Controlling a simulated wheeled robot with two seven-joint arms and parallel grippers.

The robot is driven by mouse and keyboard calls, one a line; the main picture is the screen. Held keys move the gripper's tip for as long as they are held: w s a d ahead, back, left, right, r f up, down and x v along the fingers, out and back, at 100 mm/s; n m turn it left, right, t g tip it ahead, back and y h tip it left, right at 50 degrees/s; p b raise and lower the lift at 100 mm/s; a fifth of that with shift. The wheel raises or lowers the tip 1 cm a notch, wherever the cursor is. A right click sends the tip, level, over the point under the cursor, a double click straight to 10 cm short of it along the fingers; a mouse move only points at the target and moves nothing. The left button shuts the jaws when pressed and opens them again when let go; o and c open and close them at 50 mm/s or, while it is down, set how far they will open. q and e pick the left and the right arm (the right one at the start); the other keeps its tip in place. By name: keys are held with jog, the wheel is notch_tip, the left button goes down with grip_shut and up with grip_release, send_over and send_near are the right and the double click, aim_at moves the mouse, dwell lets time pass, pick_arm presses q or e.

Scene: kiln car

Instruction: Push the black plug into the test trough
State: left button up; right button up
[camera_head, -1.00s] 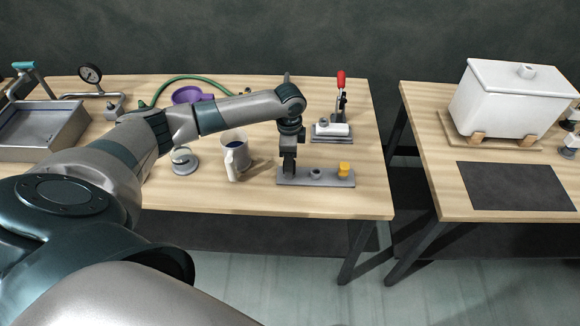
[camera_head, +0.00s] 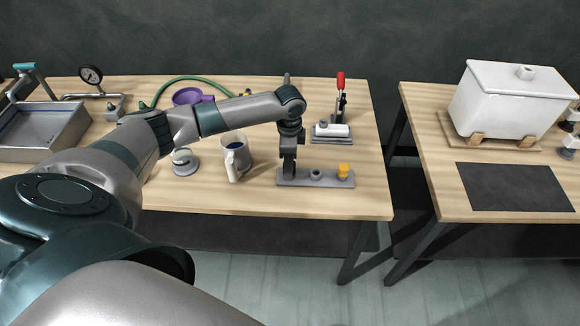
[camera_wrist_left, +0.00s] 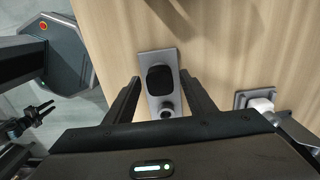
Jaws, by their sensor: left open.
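The black plug (camera_wrist_left: 159,80) stands on a grey rack plate (camera_wrist_left: 145,60) in the left wrist view. My left gripper (camera_wrist_left: 160,93) is open, with one finger on each side of the plug and gaps between. In the head view my left gripper (camera_head: 288,172) is over the left end of the rack plate (camera_head: 328,180) and hides the black plug. A yellow plug (camera_head: 343,170) stands at the plate's right end, with a grey socket (camera_head: 316,174) between. The grey metal test trough (camera_head: 42,133) is at the far left.
A mug (camera_head: 236,158) stands close left of my left gripper. A red-handled clamp (camera_head: 338,105) stands behind the rack plate. A purple bowl (camera_head: 188,96), green hose (camera_head: 170,82) and pressure gauge (camera_head: 91,75) are behind my arm. A white tank (camera_head: 512,100) stands on the right table.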

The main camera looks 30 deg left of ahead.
dwell(0.3)
pick_arm(q)
jog(key=shift+c, duration=0.3)
grip_shut()
jog(key=shift+r+p, duration=0.5)
jog(key=shift+p, duration=0.25)
jog(key=shift+r+p, duration=2.55)
jog(key=shift+p, duration=0.05)
jog(key=shift+f, duration=0.1)
